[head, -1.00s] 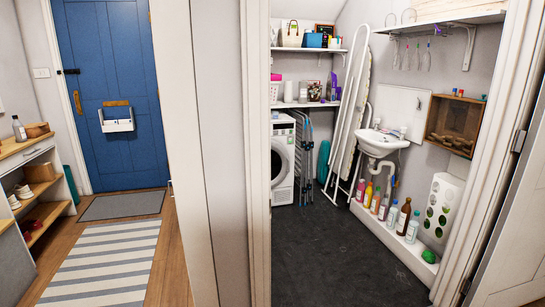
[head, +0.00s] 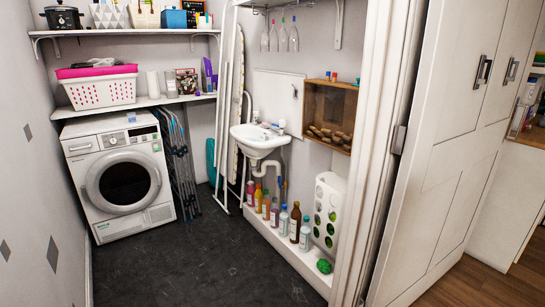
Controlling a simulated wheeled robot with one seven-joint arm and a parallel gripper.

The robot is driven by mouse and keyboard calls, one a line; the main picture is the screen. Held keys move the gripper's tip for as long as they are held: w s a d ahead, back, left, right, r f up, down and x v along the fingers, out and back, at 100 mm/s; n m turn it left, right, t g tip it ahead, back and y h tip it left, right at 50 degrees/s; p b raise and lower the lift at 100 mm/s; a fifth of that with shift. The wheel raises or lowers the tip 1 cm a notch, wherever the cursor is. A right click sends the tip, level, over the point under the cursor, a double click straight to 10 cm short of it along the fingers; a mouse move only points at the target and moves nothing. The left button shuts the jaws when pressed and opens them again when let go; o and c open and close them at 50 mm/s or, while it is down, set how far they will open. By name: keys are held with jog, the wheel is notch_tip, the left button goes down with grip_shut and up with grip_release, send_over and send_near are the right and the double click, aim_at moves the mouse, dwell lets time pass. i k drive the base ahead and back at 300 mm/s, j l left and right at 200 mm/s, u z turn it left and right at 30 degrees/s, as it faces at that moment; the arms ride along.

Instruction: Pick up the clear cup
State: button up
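I cannot make out a clear cup for certain in the head view. A row of pale, see-through shapes (head: 284,38) hangs under the upper right shelf, too small to identify. Small items (head: 280,125) stand on the back rim of the white sink (head: 257,138), and I cannot tell what they are. My gripper is not in view.
A white washer or dryer (head: 122,182) stands at the left under shelves with a basket (head: 99,89). Several bottles (head: 283,218) line a low ledge below the sink. The dark floor (head: 190,265) is clear. A white door (head: 445,130) stands at the right.

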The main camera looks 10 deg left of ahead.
aim_at(132, 116)
jog(key=i+l, duration=0.1)
jog(key=i, duration=0.8)
jog(key=i+u, duration=0.45)
jog(key=i+l+u, duration=0.1)
jog(key=i+u, duration=0.85)
jog(key=i, duration=1.15)
jog(key=i+u, duration=0.15)
jog(key=i, duration=0.5)
jog(key=i+l+u, duration=0.2)
jog(key=i, duration=0.45)
jog(key=i+l+u, duration=0.15)
jog(key=i, duration=0.5)
